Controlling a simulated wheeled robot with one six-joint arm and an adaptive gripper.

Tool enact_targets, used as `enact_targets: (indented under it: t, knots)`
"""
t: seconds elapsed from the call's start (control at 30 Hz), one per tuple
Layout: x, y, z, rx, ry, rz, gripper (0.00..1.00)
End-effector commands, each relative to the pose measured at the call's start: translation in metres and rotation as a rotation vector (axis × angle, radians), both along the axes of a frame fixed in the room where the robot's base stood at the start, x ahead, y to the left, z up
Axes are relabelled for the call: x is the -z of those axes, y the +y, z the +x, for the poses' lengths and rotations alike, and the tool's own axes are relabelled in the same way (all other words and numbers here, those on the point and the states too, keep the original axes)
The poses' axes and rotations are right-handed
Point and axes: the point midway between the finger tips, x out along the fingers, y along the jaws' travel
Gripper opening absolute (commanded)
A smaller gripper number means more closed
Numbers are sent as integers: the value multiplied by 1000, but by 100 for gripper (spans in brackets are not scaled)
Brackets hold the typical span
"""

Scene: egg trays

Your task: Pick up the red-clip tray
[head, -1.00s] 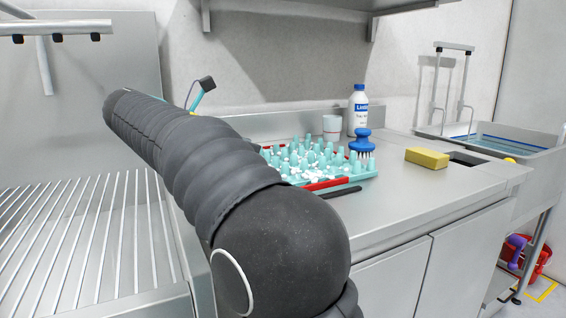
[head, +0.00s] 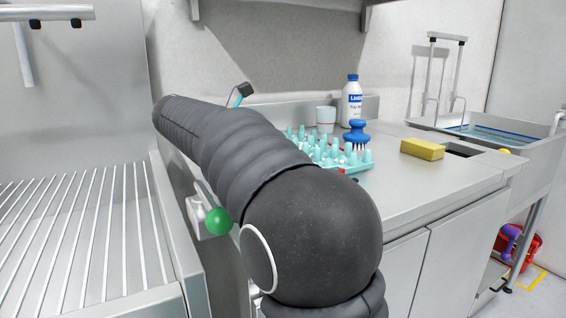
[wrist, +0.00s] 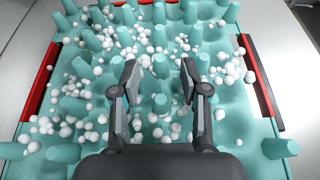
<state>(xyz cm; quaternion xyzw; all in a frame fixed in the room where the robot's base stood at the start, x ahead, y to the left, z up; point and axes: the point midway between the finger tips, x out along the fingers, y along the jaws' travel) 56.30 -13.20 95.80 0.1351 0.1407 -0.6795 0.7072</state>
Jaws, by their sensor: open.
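The red-clip tray is a teal egg tray (head: 357,167) with upright pegs, lying on the steel counter and mostly hidden behind my arm in the head view. In the wrist view the tray (wrist: 22,150) fills most of the picture, with many small white balls scattered among its pegs. A red clip (wrist: 39,80) runs along its left edge and another red clip (wrist: 258,78) along its right edge. My gripper (wrist: 158,75) is open above the middle of the tray, its fingers apart between the two clips. I see nothing held between the fingers. The head view hides the gripper's fingers.
Behind the tray stand a cup (head: 325,118), a white bottle with a blue cap (head: 352,105) and a blue brush (head: 356,134). A yellow sponge (head: 422,149) lies to the right on clear counter (head: 430,185). A ribbed steel drainboard (head: 85,235) is at left.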

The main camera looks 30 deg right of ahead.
Motion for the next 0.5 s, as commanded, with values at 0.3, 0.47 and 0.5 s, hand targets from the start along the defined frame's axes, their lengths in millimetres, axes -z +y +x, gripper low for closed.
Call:
enact_targets:
  t: [0.3, 0.47, 0.5]
  knots:
    - [12, -33, 1, 0, 0, 0, 45]
    - [12, -33, 1, -1, 0, 0, 45]
    - [12, -33, 1, -1, 0, 0, 45]
